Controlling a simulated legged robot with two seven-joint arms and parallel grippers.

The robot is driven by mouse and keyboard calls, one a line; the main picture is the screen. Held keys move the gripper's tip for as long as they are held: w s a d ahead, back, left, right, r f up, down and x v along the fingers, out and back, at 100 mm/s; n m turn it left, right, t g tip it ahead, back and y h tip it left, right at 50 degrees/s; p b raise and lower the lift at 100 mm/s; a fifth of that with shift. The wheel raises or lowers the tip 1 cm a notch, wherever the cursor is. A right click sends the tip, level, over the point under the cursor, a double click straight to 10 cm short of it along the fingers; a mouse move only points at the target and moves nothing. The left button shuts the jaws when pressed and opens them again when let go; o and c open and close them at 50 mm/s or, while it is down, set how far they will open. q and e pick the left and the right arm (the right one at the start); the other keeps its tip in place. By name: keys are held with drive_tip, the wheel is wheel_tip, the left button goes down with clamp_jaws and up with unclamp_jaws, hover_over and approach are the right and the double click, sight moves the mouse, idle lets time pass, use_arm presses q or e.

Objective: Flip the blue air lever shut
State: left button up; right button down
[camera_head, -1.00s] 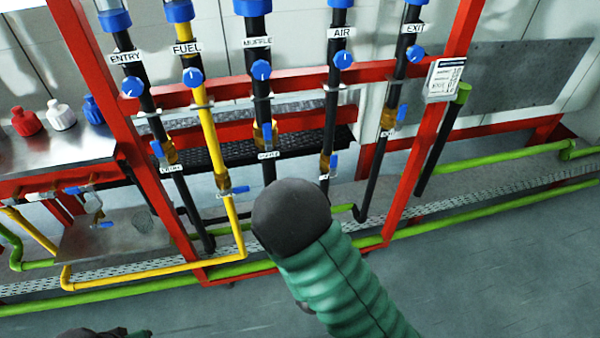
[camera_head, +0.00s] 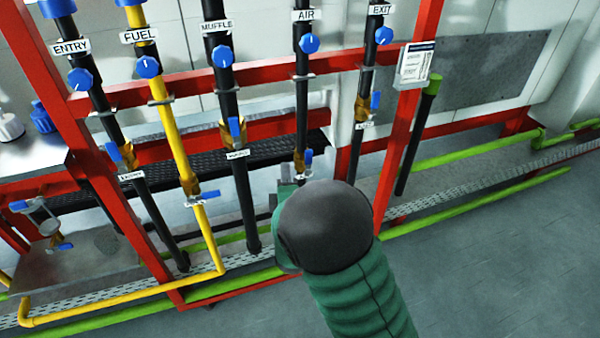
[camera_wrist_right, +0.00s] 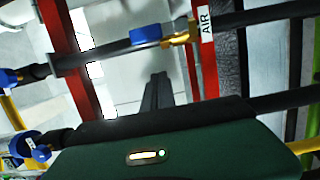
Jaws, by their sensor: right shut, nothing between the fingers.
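The AIR pipe (camera_head: 302,110) is black and carries a brass valve (camera_head: 299,168) low down with a small blue lever (camera_head: 308,160). The lever appears to lie roughly along the pipe. In the right wrist view the blue lever (camera_wrist_right: 150,34) sits beside the brass valve (camera_wrist_right: 181,38) and the AIR label (camera_wrist_right: 206,23). My right gripper (camera_head: 286,174) is just left of the valve in the head view, partly hidden by my forearm. In the wrist view its dark fingers (camera_wrist_right: 157,92) are shut and empty, apart from the lever. My left gripper is out of view.
The MUFFLE pipe (camera_head: 230,100) stands left of the AIR pipe and the EXIT pipe (camera_head: 366,80) right of it, each with its own blue lever. A round blue knob (camera_head: 309,43) is higher on the AIR pipe. Red frame posts (camera_head: 400,150) flank the pipes.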

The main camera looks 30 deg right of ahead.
sight(309, 163)
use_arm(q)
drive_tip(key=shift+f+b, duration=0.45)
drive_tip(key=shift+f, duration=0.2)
use_arm(e)
drive_tip(key=shift+s+d, duration=0.1)
drive_tip(key=shift+d, duration=2.1)
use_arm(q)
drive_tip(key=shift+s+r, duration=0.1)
